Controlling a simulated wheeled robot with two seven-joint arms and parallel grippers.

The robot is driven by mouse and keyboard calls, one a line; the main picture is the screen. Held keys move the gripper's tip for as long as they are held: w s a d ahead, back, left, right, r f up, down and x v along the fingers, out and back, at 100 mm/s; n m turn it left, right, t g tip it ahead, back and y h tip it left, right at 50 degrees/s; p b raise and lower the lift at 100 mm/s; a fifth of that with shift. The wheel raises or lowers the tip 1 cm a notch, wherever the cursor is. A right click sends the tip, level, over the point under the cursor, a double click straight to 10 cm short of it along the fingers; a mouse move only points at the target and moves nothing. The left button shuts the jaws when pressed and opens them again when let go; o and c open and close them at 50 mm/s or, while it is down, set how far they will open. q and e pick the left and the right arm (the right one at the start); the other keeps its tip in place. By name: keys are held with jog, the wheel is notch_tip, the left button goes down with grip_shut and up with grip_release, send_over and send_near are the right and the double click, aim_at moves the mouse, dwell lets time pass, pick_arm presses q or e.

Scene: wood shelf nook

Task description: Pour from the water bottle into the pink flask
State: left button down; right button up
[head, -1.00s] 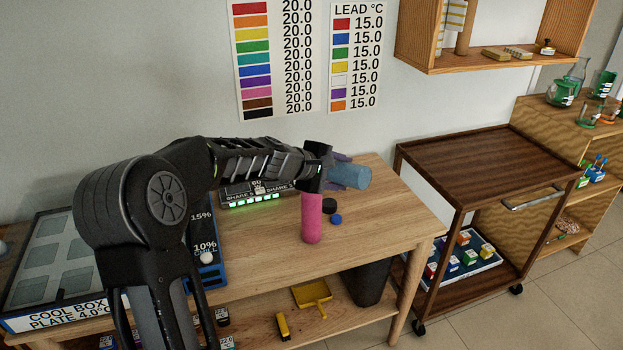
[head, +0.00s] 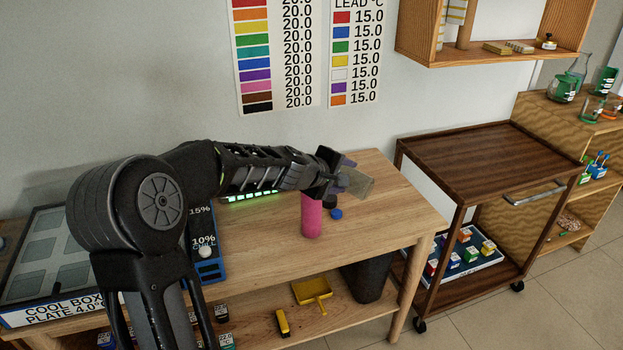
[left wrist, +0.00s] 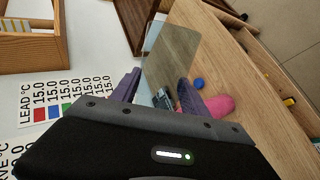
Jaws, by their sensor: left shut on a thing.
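My left gripper (head: 335,172) is shut on the water bottle (head: 358,183), holding it tipped over above the table near the pink flask (head: 311,217). The bottle looks clear and greyish; in the left wrist view the see-through bottle (left wrist: 168,58) sits between the purple fingers (left wrist: 155,92). The pink flask stands upright on the table, its top partly hidden behind my gripper. It also shows in the left wrist view (left wrist: 218,106). I cannot see the bottle's mouth clearly or any stream. My right gripper is in neither view.
A lit device (head: 250,197) stands behind my arm, and a cool box plate (head: 45,250) is at left. The table's right end is clear. A brown cart (head: 480,160) stands beyond.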

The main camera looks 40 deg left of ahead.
pick_arm(q)
jog(key=shift+w, duration=0.1)
jog(key=shift+a+f, duration=0.1)
jog(key=shift+a, duration=0.1)
dwell(0.4)
jog(key=shift+d+f+m+y+b, duration=0.15)
jog(key=shift+f+m+y+b, duration=0.2)
jog(key=shift+f, duration=0.2)
jog(key=shift+d+f+m+y+b, duration=0.15)
jog(key=shift+f+m+y+b, duration=0.15)
jog(key=shift+f+b, duration=0.2)
notch_tip(320, 180, down, 8)
jog(key=m+t+y+b, duration=0.4)
jog(key=m+y+b, duration=0.3)
jog(key=b, duration=0.8)
jog(key=m, duration=0.2)
jog(key=shift+a+m, duration=0.35)
jog(key=shift+a, duration=0.05)
